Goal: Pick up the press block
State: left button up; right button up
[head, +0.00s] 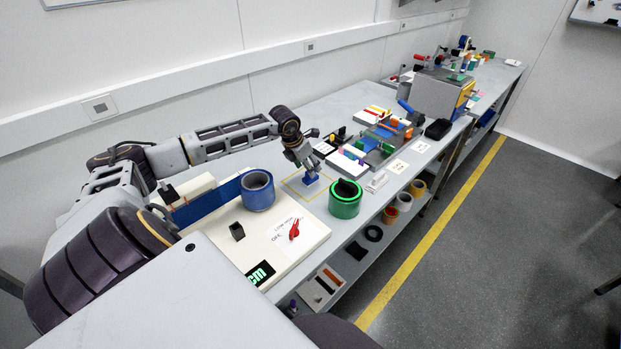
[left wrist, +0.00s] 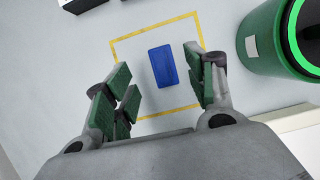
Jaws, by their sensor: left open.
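The press block, which I take to be the small blue block (head: 311,181), lies on the bench inside a yellow outlined square (head: 292,188). In the left wrist view the blue block (left wrist: 163,67) lies flat and slightly turned, with the yellow outline around it. My left gripper (head: 306,173) is above the block, pointing down. In the left wrist view the fingers of my left gripper (left wrist: 158,68) are spread wide with green pads, the block showing between them. They appear apart from it. My right gripper is not in view.
A green cylinder (head: 345,206) stands close to the square and shows at upper right of the left wrist view (left wrist: 262,42). A blue cylinder (head: 257,192) stands on the pale panel (head: 303,241) at left. Coloured fixtures (head: 377,146) crowd the bench behind.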

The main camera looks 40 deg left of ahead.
pick_arm(q)
jog(key=shift+s+p+x, duration=0.2)
jog(key=shift+p+x, duration=0.25)
jog(key=shift+x, duration=1.75)
jog(key=shift+w+d+f, duration=0.1)
jog(key=shift+w+f, duration=0.05)
jog(key=shift+f, duration=0.25)
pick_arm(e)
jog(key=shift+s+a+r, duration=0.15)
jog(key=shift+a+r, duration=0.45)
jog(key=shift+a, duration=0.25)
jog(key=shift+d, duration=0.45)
pick_arm(q)
jog(key=c, duration=1.2)
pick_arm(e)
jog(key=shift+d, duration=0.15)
